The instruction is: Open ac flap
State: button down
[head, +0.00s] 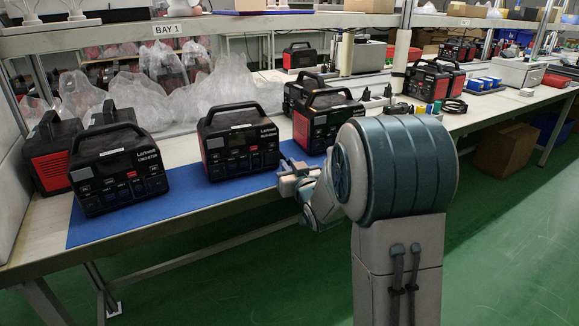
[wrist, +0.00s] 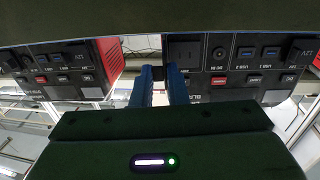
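Three black and red power stations stand along the blue mat: a left one (head: 118,170), a middle one (head: 238,145) and a right one (head: 322,122). My gripper (head: 290,178) is at the mat's front edge, below and in front of the right one. In the wrist view, its two blue fingers (wrist: 160,75) are a little apart, with no object clearly held between them. Just beyond them, a plain dark square cover (wrist: 185,51) sits at the left of a power station's front panel (wrist: 240,75); I cannot tell whether it is the AC flap or whether a finger touches it.
The blue mat (head: 190,210) lies on a long workbench. Clear plastic bags (head: 190,75) stand behind the stations. Several small coloured items and cables (head: 432,107) lie to the right of my arm.

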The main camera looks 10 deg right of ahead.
jog(key=shift+d+n+y, duration=0.25)
jog(key=shift+n+y, duration=0.05)
jog(key=shift+y, duration=0.2)
jog(key=shift+w+d+n+g+y, duration=0.2)
jog(key=shift+d+n+g+y, duration=0.2)
jog(key=shift+n+y, duration=0.45)
jog(key=y+p, duration=0.1)
jog(key=d+n+g+y+p, duration=0.1)
jog(key=y, duration=0.1)
jog(key=w+n+g+y+p, duration=0.1)
jog(key=shift+d+r+n, duration=0.15)
jog(key=shift+r+n, duration=0.1)
jog(key=y+p, duration=0.1)
jog(key=n+g+y+p, duration=0.2)
jog(key=shift+w+d, duration=0.35)
jog(key=shift+w, duration=0.05)
jog(key=shift+w+d+f+n+g+y+p, duration=0.1)
jog(key=shift+w+n+g+y+p, duration=0.15)
jog(key=shift+n+g+y+p, duration=0.4)
jog(key=shift+w+d+f+n+g+y+p, duration=0.1)
jog(key=shift+w+n+g+y+p, duration=0.1)
jog(key=shift+n+g+y+p, duration=0.4)
jog(key=shift+w+g, duration=0.1)
jog(key=shift+g, duration=0.25)
jog(key=c, duration=1.5)
grip_release()
